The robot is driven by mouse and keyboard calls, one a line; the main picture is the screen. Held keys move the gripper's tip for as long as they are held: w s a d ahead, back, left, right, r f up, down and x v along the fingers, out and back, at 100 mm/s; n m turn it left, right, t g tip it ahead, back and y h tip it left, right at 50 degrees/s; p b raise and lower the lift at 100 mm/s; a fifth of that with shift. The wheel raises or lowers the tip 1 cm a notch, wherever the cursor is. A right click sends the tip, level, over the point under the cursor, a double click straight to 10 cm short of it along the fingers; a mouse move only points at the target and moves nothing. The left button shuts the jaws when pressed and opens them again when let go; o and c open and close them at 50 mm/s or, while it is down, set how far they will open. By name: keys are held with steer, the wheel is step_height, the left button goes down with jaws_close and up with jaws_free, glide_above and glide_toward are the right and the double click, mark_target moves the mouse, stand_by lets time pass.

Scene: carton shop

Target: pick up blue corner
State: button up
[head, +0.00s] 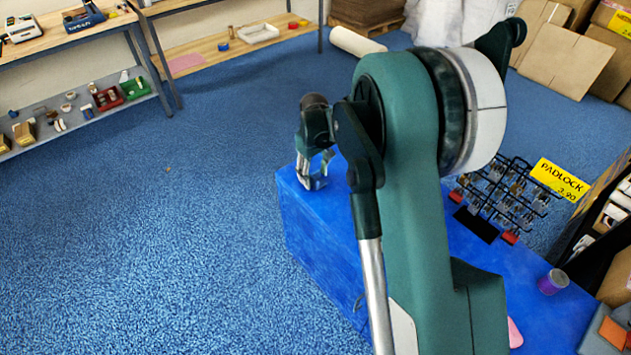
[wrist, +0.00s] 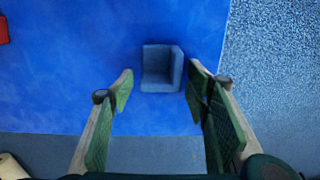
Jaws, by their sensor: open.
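The blue corner (wrist: 158,72) is a small blue-grey angle-shaped piece lying on the blue tabletop. In the wrist view it shows between and just beyond my two fingertips, apart from both. My gripper (wrist: 160,79) is open and empty, with its green-padded fingers on either side of the piece. In the head view my gripper (head: 314,181) points down over the far left end of the blue table (head: 310,222). There the corner is hard to tell from the fingers and the blue surface.
A padlock rack (head: 503,197) with a yellow sign (head: 560,179) stands on the table's right side. A purple spool (head: 553,282) is nearer. A red object (wrist: 3,30) shows at the wrist view's left edge. The tabletop around the corner is clear; its edges are close.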

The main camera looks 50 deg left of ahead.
steer(key=c, duration=0.7)
steer(key=shift+r+p, duration=1.05)
steer(key=shift+r, duration=3.95)
